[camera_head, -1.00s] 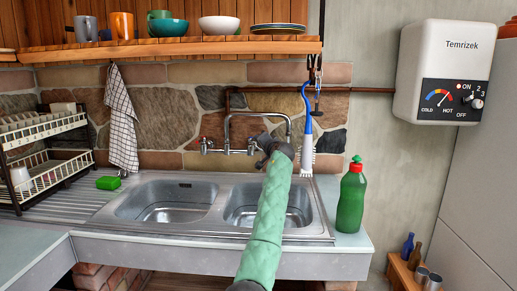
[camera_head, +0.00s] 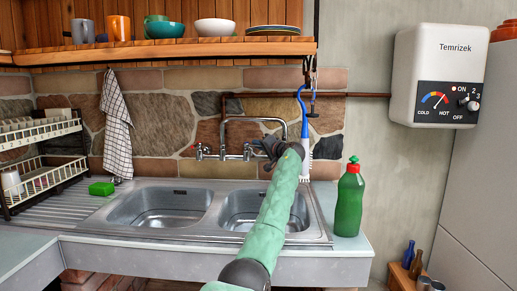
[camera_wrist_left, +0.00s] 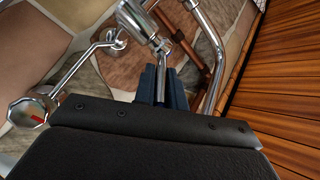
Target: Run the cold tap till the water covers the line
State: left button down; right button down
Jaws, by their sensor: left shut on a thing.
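The chrome mixer tap (camera_head: 225,137) stands on the stone wall behind the sink, with a high curved spout. Its left handle (camera_head: 199,151) has a red mark, which also shows in the left wrist view (camera_wrist_left: 28,112). My left gripper (camera_head: 265,148) is at the tap's right side, shut on the cold tap handle, whose chrome stem (camera_wrist_left: 168,58) rises between the dark blue fingers (camera_wrist_left: 162,86) in the left wrist view. My arm crosses the right basin (camera_head: 238,208) and hides part of it. My right gripper is out of view.
A green bottle (camera_head: 349,200) stands right of the sink. A blue-handled brush (camera_head: 305,135) hangs behind my gripper. A green sponge (camera_head: 102,188), dish rack (camera_head: 45,160) and hanging towel (camera_head: 117,125) are left. The left basin (camera_head: 160,207) is clear.

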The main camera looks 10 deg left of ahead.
pick_arm(q)
jog(key=shift+w+f, duration=0.1)
jog(key=shift+f, duration=0.05)
dwell(0.4)
jog(key=c, duration=1.5)
grip_release()
jog(key=shift+o, duration=0.2)
jog(key=v, duration=0.7)
jog(key=shift+d+b, duration=0.35)
jog(key=shift+b, duration=0.1)
jog(key=shift+c, duration=0.2)
